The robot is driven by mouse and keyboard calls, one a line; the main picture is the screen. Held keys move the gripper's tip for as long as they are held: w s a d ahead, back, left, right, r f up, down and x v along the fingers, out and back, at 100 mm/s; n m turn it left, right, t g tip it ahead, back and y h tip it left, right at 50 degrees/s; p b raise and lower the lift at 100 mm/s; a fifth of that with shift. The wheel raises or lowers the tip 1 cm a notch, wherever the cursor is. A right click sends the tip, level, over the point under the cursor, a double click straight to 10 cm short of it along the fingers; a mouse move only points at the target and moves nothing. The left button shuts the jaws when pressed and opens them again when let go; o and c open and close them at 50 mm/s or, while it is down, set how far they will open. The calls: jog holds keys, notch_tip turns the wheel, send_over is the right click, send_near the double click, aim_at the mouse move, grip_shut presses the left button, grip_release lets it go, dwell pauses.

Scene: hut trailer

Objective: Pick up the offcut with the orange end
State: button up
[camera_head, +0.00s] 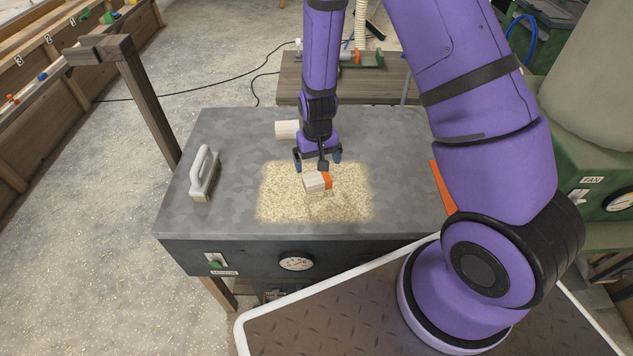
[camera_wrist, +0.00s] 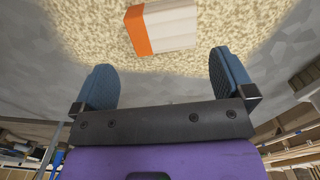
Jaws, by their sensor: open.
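The offcut with the orange end (camera_head: 316,183) is a short pale wood block lying on a patch of sawdust on the grey metal table top. In the wrist view the offcut (camera_wrist: 165,28) is beyond the fingertips, near the top edge, its orange end to the left. My gripper (camera_head: 318,157) is open and empty, just behind and above the block in the head view. In the wrist view my gripper (camera_wrist: 164,75) has its two blue fingers wide apart, with nothing between them.
Another pale block (camera_head: 287,129) lies behind my gripper, left of the arm. A wooden post (camera_head: 140,100) rises beside the left edge. The sawdust patch (camera_head: 275,205) is otherwise mostly clear.

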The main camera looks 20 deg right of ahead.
aim_at(317, 178)
jog(key=f, duration=0.4)
jog(key=shift+s+a+f, duration=0.3)
jog(key=shift+s+f, duration=0.1)
jog(key=shift+f, duration=0.7)
jog(key=c, duration=0.8)
